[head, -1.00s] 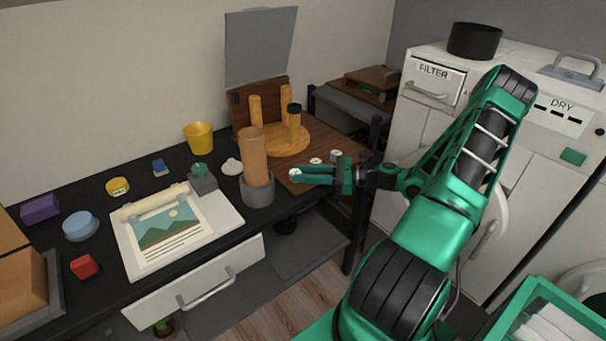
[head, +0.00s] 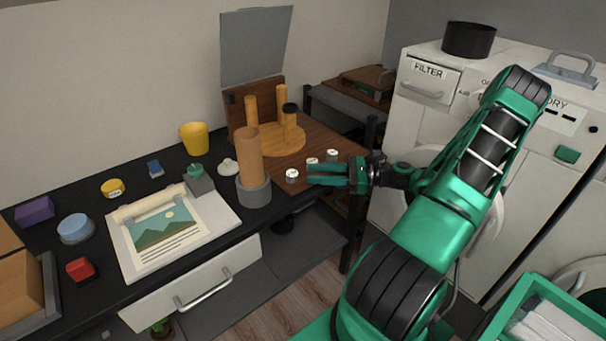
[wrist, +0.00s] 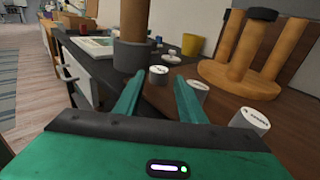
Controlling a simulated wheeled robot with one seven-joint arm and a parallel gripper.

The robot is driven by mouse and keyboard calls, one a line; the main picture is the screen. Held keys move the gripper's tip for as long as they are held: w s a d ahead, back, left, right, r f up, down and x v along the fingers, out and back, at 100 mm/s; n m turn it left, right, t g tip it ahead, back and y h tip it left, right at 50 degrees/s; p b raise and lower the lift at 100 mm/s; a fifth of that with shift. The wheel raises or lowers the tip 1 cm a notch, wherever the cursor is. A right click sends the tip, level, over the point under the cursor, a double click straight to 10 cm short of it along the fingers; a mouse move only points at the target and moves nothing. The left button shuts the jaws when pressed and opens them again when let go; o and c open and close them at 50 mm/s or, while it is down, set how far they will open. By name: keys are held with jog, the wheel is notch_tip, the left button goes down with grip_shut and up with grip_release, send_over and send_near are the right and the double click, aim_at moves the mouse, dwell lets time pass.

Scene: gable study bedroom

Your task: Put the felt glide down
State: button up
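The felt glide (head: 292,176), seemingly the short grey cylinder with a white marked top, stands upright near the front left edge of the wooden board (head: 335,142). My gripper (head: 312,175) is open and empty, just right of it. In the wrist view the felt glide (wrist: 158,76) stands just beyond and between my two fingertips (wrist: 158,84), apart from both. Two similar cylinders stand behind and right of it, one in the middle (wrist: 197,91) and one nearer (wrist: 250,122).
A wooden disc with upright legs (head: 283,138), one black-capped, stands behind. A wooden cylinder (head: 249,155) in a grey round holder (head: 254,190) stands close left of the felt glide. A yellow cup (head: 194,139) and picture sheet (head: 165,230) are farther left.

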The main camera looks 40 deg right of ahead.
jog(key=v, duration=0.6)
jog(key=s+a+n+g+h, duration=0.4)
jog(key=a+n+g, duration=0.5)
jog(key=g, duration=0.1)
jog(key=s+a+r+n+g+h, duration=0.1)
jog(key=s+a+r+n+h, duration=0.1)
jog(key=s+r+n+h, duration=0.2)
jog(key=s+a+r+n+g+h, duration=0.1)
jog(key=s+a+r+n+h, duration=0.1)
jog(key=s+r+n+h, duration=0.2)
jog(key=s+r+n, duration=0.3)
jog(key=s+r, duration=0.3)
jog(key=s, duration=0.3)
jog(key=shift+s+r+h, duration=0.15)
jog(key=shift+r+h, duration=0.1)
jog(key=shift+h, duration=0.05)
jog(key=shift+w+f, duration=0.25)
jog(key=shift+w, duration=0.35)
